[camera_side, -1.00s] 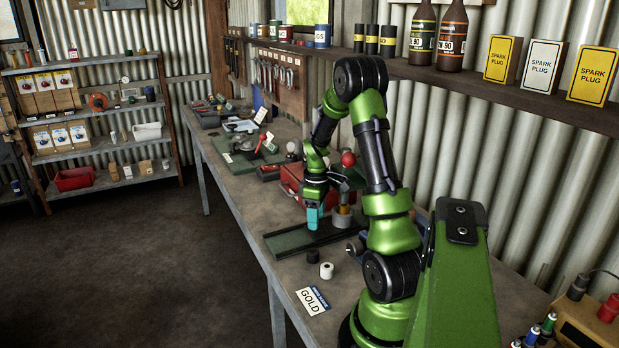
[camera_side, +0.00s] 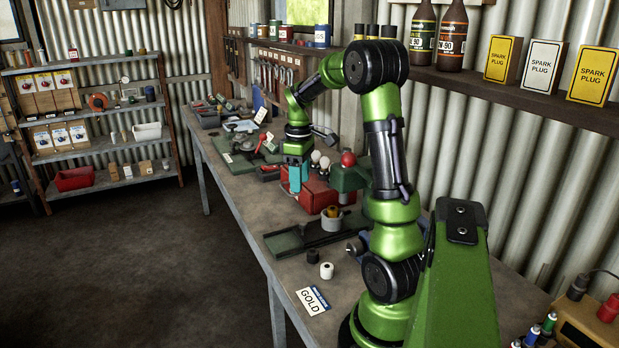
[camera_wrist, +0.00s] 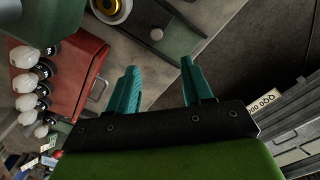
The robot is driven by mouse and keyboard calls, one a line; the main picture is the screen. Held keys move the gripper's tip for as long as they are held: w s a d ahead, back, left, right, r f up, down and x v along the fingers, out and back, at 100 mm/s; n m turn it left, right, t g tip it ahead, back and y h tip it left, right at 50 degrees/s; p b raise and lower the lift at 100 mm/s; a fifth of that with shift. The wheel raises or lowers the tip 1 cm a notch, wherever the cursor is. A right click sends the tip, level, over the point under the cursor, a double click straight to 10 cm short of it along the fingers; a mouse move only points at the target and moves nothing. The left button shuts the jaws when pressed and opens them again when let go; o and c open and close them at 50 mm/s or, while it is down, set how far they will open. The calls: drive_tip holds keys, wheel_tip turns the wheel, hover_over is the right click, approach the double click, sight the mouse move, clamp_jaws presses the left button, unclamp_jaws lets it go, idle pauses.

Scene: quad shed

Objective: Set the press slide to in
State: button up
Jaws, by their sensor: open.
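The press stands on the bench in the side view, a dark green body (camera_side: 349,178) with a red ball on top. Its long green base (camera_side: 283,243) runs out to the left. A grey cup (camera_side: 331,221) with a yellow ring inside sits at the inner part of the base, beside the press body. My gripper (camera_side: 295,188) is open and empty, raised above the bench behind the cup.
A red box (camera_side: 318,197) with pale round-topped things stands close behind the cup, and shows left of my fingers in the wrist view (camera_wrist: 65,85). A shelf runs above the bench.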

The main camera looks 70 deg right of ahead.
drive_tip(key=w+a+r+m+t, duration=0.1)
drive_tip(key=a+r+m+t, duration=0.1)
drive_tip(key=a, duration=0.8)
drive_tip(key=a+r+m+t, duration=0.2)
drive_tip(key=a+m, duration=0.2)
drive_tip(key=a, duration=0.7)
drive_tip(key=shift+w+m, duration=0.35)
drive_tip(key=shift+m, duration=0.05)
drive_tip(key=shift+d, duration=0.1)
